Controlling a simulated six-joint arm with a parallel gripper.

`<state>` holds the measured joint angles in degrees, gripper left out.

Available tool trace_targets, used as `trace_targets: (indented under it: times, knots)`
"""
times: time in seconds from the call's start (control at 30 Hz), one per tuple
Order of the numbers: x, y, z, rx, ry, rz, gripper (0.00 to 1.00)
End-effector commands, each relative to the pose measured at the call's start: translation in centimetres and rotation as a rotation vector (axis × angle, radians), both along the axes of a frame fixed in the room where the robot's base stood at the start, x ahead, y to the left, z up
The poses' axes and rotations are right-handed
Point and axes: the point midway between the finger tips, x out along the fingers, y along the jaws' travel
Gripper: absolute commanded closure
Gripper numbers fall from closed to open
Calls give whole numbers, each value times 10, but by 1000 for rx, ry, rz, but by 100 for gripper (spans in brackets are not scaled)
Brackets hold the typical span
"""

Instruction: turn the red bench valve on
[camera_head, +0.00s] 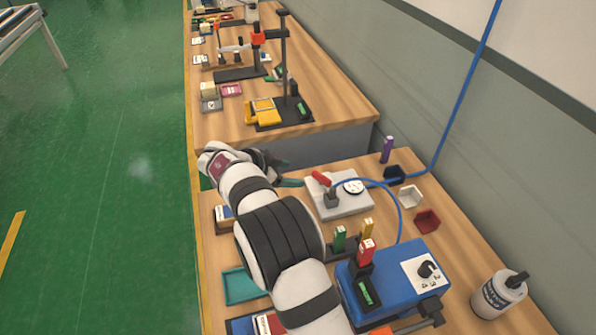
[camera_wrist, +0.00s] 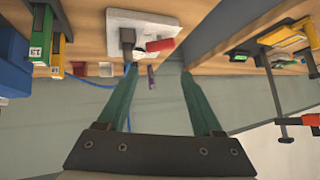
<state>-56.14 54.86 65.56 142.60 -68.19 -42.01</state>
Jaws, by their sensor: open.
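The red bench valve has a red lever (camera_head: 321,178) on a dark body, fixed to a pale plate (camera_head: 352,205) beside a round dial (camera_head: 353,187). In the wrist view the red lever (camera_wrist: 160,45) shows just beyond the fingertips, with the dark valve body (camera_wrist: 127,36) to its left. My gripper (camera_head: 284,173) is at the left of the plate, apart from the lever. In the wrist view my gripper (camera_wrist: 159,69) has its two green fingers spread, with nothing held between them.
A blue hose (camera_head: 398,205) runs from the plate area. Small cups (camera_head: 410,196) stand to the right. A blue box (camera_head: 395,283) and upright green and yellow blocks (camera_head: 340,239) stand nearer. A white bottle (camera_head: 498,293) is at front right. Another bench (camera_head: 335,95) lies behind.

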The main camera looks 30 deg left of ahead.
Motion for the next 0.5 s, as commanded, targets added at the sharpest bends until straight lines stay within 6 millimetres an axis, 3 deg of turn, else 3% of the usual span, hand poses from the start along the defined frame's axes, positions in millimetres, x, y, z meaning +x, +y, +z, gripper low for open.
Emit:
trace_targets:
  times: [0.07, 0.2, 0.33, 0.5]
  knots:
    - [-8, 5, -15, 169, -99, -180, 49]
    - [-21, 15, -35, 552, -303, -497, 74]
    - [-28, 22, -47, 824, -423, -673, 97]
    - [-28, 24, -53, 954, -473, -748, 100]
